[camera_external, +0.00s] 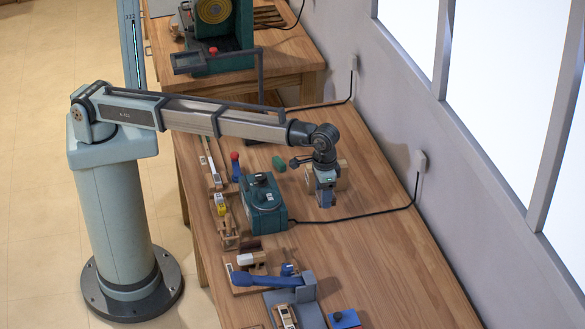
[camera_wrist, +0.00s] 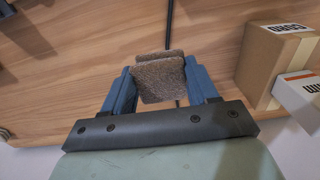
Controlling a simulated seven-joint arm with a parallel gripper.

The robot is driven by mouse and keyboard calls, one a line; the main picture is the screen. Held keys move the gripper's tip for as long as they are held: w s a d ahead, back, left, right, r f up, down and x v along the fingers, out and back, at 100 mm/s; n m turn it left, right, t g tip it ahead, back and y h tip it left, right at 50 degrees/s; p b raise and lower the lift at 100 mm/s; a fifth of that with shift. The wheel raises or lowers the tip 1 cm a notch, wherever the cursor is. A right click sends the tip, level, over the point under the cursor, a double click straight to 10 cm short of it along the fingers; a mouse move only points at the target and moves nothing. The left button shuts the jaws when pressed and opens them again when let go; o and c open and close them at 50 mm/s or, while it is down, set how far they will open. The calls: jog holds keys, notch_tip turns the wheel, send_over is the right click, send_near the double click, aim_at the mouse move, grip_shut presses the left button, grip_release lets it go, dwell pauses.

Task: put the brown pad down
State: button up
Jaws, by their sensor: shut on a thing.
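The brown pad (camera_wrist: 160,78) is a rough, fuzzy brown block in the wrist view. It sits between the two blue fingers of my gripper (camera_wrist: 160,88), which is shut on it from both sides. In the external view my gripper (camera_external: 325,190) points down over the right part of the wooden bench, close to its surface. I cannot tell there whether the pad touches the wood. The pad is hardly visible in the external view, hidden by the fingers.
A cardboard box (camera_wrist: 270,62) and a white box (camera_wrist: 299,95) stand right of the gripper in the wrist view. A green machine (camera_external: 263,207) stands left of the gripper, with a black cable (camera_external: 355,214) running to the wall. Bare bench (camera_external: 390,260) lies in front.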

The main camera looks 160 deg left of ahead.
jog(key=s+a+f+n, duration=0.1)
jog(key=s+a+n, duration=0.35)
jog(key=a, duration=0.45)
jog(key=s+a+f+n, duration=0.25)
jog(key=s+a, duration=0.25)
jog(key=a, duration=0.4)
jog(key=s+d+m, duration=0.1)
jog(key=s+m, duration=0.1)
jog(key=s, duration=0.5)
jog(key=s+d+m, duration=0.1)
jog(key=s+m, duration=0.1)
jog(key=s, duration=0.5)
jog(key=s+d+f+m, duration=0.1)
jog(key=s+d+m, duration=0.1)
jog(key=s, duration=0.6)
jog(key=shift+s+f+m, duration=0.2)
jog(key=shift+s+m, duration=0.05)
jog(key=shift+m, duration=0.05)
jog(key=shift+f, duration=2.35)
jog(key=shift+f, duration=0.1)
jog(key=o, duration=1)
jog(key=shift+o, duration=0.2)
